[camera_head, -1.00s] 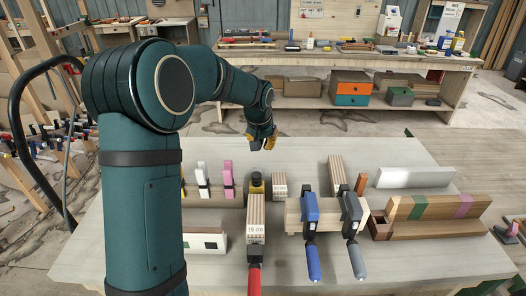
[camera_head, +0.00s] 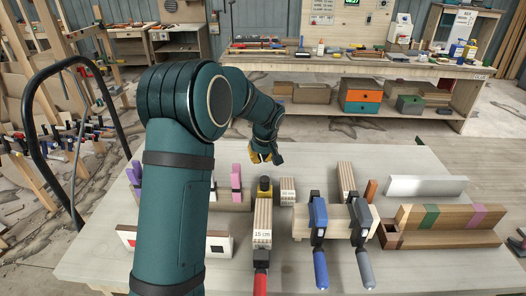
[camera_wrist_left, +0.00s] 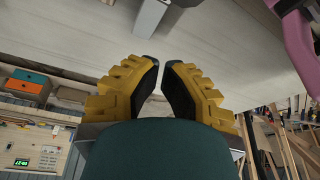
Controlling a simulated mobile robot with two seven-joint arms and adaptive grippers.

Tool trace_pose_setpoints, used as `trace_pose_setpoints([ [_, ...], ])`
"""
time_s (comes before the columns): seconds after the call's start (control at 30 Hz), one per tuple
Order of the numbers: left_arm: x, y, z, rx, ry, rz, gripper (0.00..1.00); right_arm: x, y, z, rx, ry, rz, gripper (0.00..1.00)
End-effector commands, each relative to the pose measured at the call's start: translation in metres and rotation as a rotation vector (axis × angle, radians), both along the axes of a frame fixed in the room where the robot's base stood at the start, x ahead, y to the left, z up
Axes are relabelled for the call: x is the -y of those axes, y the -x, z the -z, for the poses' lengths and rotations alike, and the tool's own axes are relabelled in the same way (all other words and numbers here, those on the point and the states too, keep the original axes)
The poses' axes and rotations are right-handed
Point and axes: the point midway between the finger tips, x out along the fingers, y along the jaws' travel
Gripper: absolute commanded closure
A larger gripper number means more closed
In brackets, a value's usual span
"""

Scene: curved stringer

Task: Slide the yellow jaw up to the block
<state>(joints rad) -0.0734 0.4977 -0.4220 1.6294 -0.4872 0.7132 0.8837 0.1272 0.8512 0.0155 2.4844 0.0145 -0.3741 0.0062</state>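A clamp with a red handle (camera_head: 260,283) lies at the middle of the table, and a wooden block labelled 15 cm (camera_head: 262,223) is in line with it. The yellow jaw (camera_head: 265,186), yellow with black, stands at the far end of that block. I cannot tell whether they touch. My left gripper (camera_head: 267,157) is above the table just beyond the yellow jaw, apart from it. In the left wrist view its yellow fingers (camera_wrist_left: 161,72) show a narrow gap with nothing between them. My right gripper is not in view.
Blue (camera_head: 320,213) and grey (camera_head: 364,221) clamps stand on a wooden piece to the right. A small labelled block (camera_head: 288,190) is beside the yellow jaw. Pink (camera_head: 236,181) and purple (camera_head: 136,178) clamps stand left. A striped wooden piece (camera_head: 445,222) lies right.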

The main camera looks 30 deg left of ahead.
Motion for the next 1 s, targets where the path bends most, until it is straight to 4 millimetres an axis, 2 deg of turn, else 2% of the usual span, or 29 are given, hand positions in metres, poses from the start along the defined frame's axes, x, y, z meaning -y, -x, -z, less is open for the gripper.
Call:
trace_pose_setpoints([
  [0.03,-0.003,-0.002,0.012,-0.004,0.000,0.000,1.00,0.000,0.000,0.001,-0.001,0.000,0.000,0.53],
  [0.2,-0.011,-0.009,0.041,-0.002,0.001,0.001,1.00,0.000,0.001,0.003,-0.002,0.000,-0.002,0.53],
  [0.3,0.005,0.003,0.036,0.001,0.001,0.005,1.00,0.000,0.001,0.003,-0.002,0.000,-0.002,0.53],
  [0.5,0.018,0.015,0.036,0.000,0.000,0.002,1.00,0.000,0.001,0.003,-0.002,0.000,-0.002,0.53],
  [1.0,0.023,0.020,0.036,0.002,0.000,0.003,1.00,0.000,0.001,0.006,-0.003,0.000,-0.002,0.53],
])
